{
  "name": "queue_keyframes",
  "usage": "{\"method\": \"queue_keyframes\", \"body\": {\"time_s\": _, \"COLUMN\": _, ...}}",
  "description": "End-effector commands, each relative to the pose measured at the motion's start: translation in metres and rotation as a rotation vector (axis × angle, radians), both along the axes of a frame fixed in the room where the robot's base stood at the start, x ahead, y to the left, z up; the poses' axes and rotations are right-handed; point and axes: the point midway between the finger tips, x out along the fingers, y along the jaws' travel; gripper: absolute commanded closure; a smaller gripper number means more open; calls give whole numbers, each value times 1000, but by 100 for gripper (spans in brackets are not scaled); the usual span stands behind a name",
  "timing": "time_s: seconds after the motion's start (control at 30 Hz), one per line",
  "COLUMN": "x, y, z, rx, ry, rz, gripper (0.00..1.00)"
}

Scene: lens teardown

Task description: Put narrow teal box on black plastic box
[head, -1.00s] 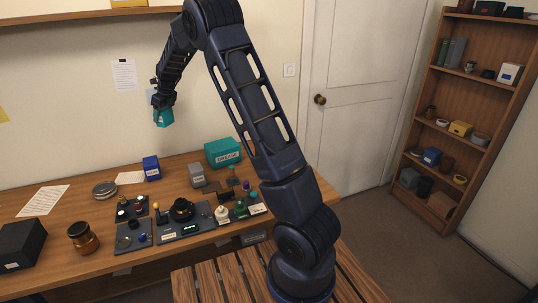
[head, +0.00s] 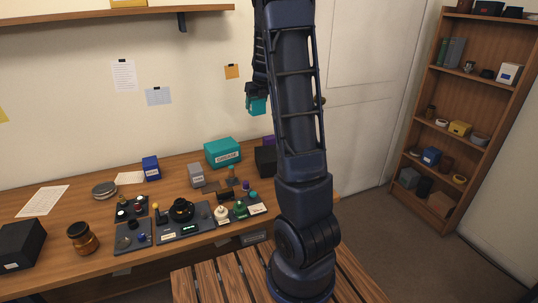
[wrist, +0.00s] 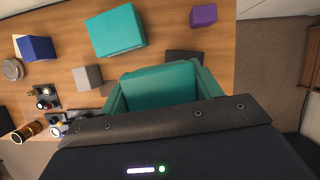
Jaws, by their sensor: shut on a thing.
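My gripper (head: 256,92) is shut on the narrow teal box (head: 257,106) and holds it high above the right end of the workbench. In the wrist view the teal box (wrist: 158,86) sits between the fingers. A black box (head: 265,161) stands at the bench's right end, partly hidden behind my arm. In the wrist view a dark box (wrist: 184,57) shows just beyond the held box, which covers part of it. Another black box (head: 20,245), with a small label, lies at the bench's left front.
A larger teal box (head: 223,153) labelled GREASE stands left of the right-hand black box. A purple box (wrist: 203,15) is behind that black box. A grey box (head: 196,175), blue box (head: 151,168) and several lens parts occupy the middle. A wall shelf (head: 90,20) hangs at upper left.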

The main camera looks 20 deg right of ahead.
Motion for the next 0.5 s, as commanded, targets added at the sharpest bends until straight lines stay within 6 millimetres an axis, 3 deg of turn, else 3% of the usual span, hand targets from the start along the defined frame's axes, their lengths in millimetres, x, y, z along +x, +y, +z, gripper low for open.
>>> {"method": "queue_keyframes", "body": {"time_s": 0.1, "x": -19, "y": -26, "z": 0, "rx": 0, "ry": 0, "rz": -57, "gripper": 62}}
{"method": "queue_keyframes", "body": {"time_s": 0.2, "x": -29, "y": -39, "z": 0, "rx": 1, "ry": 0, "rz": -87, "gripper": 62}}
{"method": "queue_keyframes", "body": {"time_s": 0.37, "x": -35, "y": -46, "z": -10, "rx": 0, "ry": 2, "rz": -105, "gripper": 62}}
{"method": "queue_keyframes", "body": {"time_s": 0.5, "x": -35, "y": -47, "z": -38, "rx": 1, "ry": 4, "rz": -107, "gripper": 62}}
